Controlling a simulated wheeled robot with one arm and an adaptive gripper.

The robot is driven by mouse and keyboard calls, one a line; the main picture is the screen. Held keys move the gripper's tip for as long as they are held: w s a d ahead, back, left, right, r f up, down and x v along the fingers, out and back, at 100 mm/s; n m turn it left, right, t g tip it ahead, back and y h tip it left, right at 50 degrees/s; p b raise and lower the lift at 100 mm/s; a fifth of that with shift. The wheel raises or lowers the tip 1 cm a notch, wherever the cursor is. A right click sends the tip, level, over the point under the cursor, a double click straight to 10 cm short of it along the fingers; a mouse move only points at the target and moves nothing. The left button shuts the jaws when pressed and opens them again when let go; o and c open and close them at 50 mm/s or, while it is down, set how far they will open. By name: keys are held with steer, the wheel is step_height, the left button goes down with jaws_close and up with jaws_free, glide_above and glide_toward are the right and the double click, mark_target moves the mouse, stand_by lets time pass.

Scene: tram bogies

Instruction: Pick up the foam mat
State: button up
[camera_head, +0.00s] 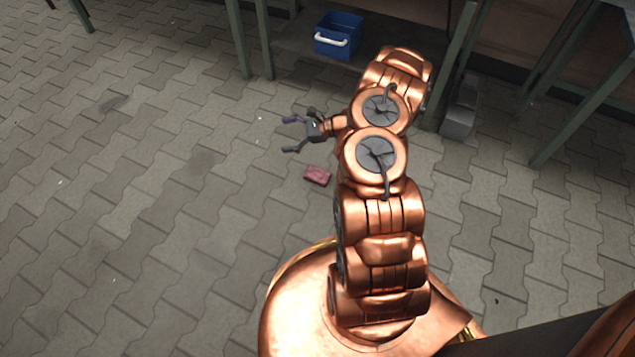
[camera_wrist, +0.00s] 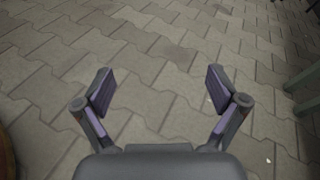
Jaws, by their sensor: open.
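A small dark red, flat rectangular piece (camera_head: 317,176) lies on the paved floor in the head view; it looks like the foam mat, though its material is too small to tell. My gripper (camera_head: 288,134) is open and empty, above the floor and up from the red piece in the picture, apart from it. Its fingers point left. In the wrist view my gripper (camera_wrist: 158,92) shows both fingers spread wide with only bare paving between them. The red piece is not visible in the wrist view.
A blue bin (camera_head: 338,36) with a white handle stands at the back under a bench with green legs (camera_head: 240,40). A grey block-like object (camera_head: 459,118) is by a bench leg right of my arm. The paved floor (camera_head: 130,180) at left is clear.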

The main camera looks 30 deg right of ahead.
steer(key=s+d+f+m+t+h+b, duration=0.1)
steer(key=d+f+m+b, duration=0.1)
steer(key=d+f, duration=0.35)
steer(key=s+d+f+m+t+h+b, duration=0.1)
steer(key=s+d+f+m+h+b, duration=0.1)
steer(key=f, duration=0.7)
steer(key=m+t+h+b, duration=0.1)
steer(key=m+h+b, duration=0.1)
steer(key=m+b, duration=0.1)
glide_toward(322, 176)
steer(key=w+a, duration=0.2)
steer(key=w, duration=0.1)
steer(key=shift+w+a+f, duration=0.15)
steer(key=shift+a, duration=0.05)
steer(key=shift+f, duration=0.25)
steer(key=shift+b+x, duration=0.7)
steer(key=shift+x, duration=0.4)
steer(key=w+f+b, duration=0.1)
steer(key=w+a+b, duration=0.1)
steer(key=w+f+b, duration=0.1)
steer(key=shift+w+a+f, duration=0.15)
steer(key=shift+a+f, duration=0.1)
steer(key=shift+f, duration=0.05)
steer(key=shift+w+a, duration=0.25)
steer(key=shift+w, duration=0.15)
steer(key=shift+c, duration=0.3)
